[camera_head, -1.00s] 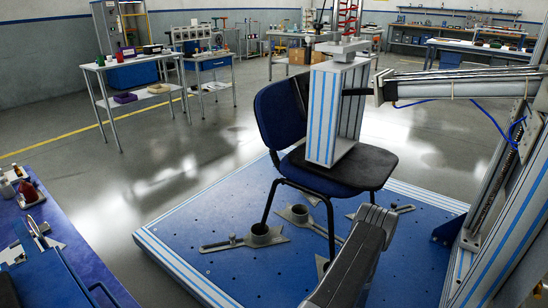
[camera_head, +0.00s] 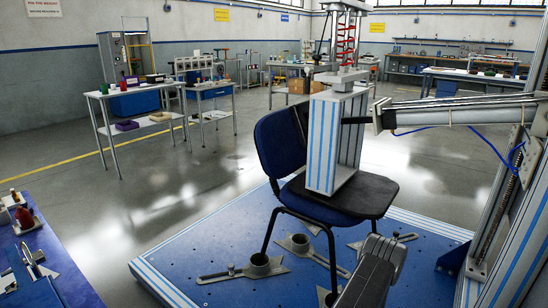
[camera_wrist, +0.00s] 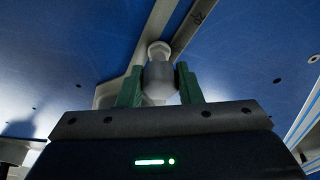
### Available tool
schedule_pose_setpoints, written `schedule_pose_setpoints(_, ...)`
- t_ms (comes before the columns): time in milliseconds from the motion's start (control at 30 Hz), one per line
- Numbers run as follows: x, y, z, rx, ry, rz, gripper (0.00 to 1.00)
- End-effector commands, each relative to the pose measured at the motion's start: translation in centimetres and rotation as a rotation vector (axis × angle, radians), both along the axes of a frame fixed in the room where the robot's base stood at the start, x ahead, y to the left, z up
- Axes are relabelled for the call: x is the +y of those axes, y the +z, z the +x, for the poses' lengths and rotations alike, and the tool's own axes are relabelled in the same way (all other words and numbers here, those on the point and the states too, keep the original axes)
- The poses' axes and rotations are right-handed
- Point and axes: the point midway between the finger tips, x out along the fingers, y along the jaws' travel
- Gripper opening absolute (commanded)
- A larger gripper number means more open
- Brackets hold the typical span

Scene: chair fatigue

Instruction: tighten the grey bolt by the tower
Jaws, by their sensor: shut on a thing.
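The grey bolt (camera_wrist: 159,72) is in the middle of the wrist view, with a rounded head and a wider grey body. My gripper (camera_wrist: 160,90) has its green fingers shut on the bolt, one finger on each side. A grey clamp bar (camera_wrist: 177,42) runs behind the bolt on the blue plate. In the head view my forearm hides the gripper and the gripped bolt. The tower (camera_head: 508,165) stands at the right of the blue platform (camera_head: 215,240). A slotted clamp (camera_head: 398,237) lies on the platform on the tower's side.
A blue chair (camera_head: 279,145) stands on the platform with a striped block (camera_head: 335,140) on its seat. Another clamp with a cup (camera_head: 258,266) lies at the left. A bench (camera_head: 40,260) is at the lower left.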

Motion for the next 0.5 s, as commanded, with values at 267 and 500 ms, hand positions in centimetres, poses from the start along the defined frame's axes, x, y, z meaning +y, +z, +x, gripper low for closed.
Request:
schedule_pose_setpoints(267,0.17,-0.18,0.01,0.001,-0.193,0.0,0.08)
schedule_pose_setpoints(500,0.12,-0.14,0.03,0.001,-0.296,-0.001,0.08)
